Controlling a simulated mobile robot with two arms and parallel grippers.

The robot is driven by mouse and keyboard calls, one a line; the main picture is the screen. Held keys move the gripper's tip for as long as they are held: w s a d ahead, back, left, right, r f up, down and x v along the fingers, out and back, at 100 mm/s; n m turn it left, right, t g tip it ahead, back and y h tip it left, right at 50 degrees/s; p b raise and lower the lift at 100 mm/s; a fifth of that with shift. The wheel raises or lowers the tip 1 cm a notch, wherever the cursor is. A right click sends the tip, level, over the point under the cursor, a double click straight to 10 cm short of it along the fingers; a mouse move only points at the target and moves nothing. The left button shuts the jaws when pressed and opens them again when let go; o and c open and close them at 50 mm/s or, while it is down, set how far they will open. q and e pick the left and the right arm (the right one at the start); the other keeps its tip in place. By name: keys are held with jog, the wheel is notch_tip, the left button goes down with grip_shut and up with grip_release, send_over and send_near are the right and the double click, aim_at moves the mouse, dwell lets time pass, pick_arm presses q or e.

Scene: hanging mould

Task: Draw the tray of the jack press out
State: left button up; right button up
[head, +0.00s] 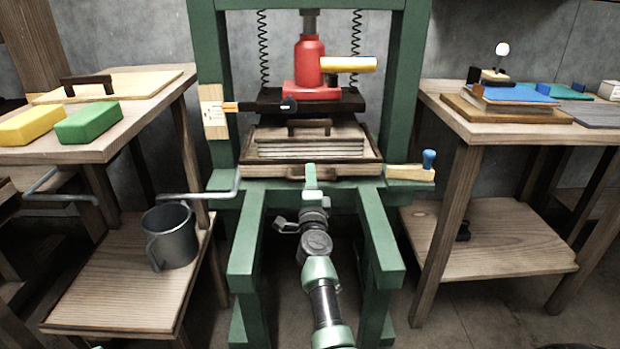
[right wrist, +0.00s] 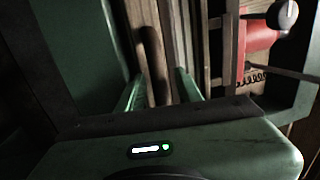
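The wooden tray (head: 365,169) sits on the bed of the green press (head: 404,80), under a dark plate (head: 262,103) and the red jack (head: 310,62). It holds a layered stack (head: 310,149) topped by a board with a dark handle. A dark bar handle (head: 287,172) is on the tray's front. My right gripper (head: 310,172) is in front of this handle, seen edge-on. In the right wrist view its two green fingers (right wrist: 159,82) stand apart, with the dark handle (right wrist: 152,50) showing between them; contact cannot be told. My left gripper is not in view.
A left table (head: 150,110) bears yellow and green blocks and a board. A grey metal mug (head: 172,237) stands on a low shelf. A right table (head: 475,129) bears boards and blue items. A blue-knobbed wooden piece (head: 408,173) lies right of the tray. Green legs flank my right arm.

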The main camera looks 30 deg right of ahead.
grip_shut()
dwell(1.2)
